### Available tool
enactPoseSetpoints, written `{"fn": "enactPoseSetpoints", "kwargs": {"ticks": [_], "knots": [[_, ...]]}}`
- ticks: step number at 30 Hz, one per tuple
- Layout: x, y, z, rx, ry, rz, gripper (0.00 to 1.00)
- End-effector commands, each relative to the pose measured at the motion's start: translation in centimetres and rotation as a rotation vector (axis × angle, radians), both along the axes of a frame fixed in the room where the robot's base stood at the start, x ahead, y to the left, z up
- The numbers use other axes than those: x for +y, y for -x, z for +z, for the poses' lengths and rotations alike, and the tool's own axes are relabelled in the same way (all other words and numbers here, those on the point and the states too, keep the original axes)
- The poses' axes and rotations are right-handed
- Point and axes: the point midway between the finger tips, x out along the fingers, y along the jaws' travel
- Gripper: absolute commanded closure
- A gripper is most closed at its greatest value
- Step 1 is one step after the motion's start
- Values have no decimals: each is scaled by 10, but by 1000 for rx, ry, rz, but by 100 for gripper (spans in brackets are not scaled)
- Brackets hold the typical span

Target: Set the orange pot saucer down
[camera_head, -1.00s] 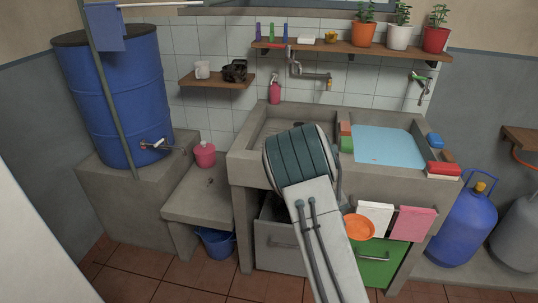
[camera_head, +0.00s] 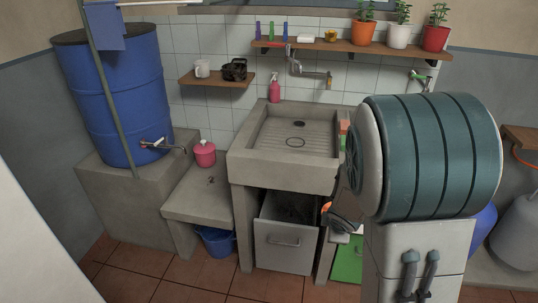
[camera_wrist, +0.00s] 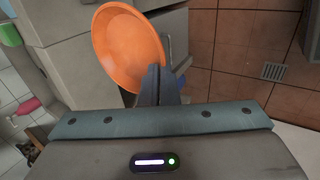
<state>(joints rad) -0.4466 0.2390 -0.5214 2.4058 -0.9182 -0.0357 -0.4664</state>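The orange pot saucer (camera_wrist: 125,45) is a shallow round dish in the wrist view, ahead of my gripper and left of centre. My gripper (camera_wrist: 157,78) is shut on its rim, with the narrow fingers close together at its lower right edge. In the head view only a small orange sliver of the saucer (camera_head: 326,207) shows beside my dark gripper (camera_head: 333,213), in front of the sink unit and below its counter level. My arm hides the rest of the saucer there.
The concrete sink (camera_head: 295,140) has an empty ribbed basin. An open grey drawer (camera_head: 284,243) is below it. A low concrete ledge (camera_head: 200,198) with a pink container (camera_head: 204,155) is left. The wall shelf (camera_head: 335,49) holds potted plants. My arm covers the right basin.

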Motion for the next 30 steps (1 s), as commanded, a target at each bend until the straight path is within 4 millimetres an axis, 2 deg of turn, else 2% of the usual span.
{"fn": "enactPoseSetpoints", "kwargs": {"ticks": [17,20,30], "knots": [[8,22,18,-6,1,324,100],[12,34,26,-7,1,481,100],[32,83,60,-7,4,1209,100]]}}
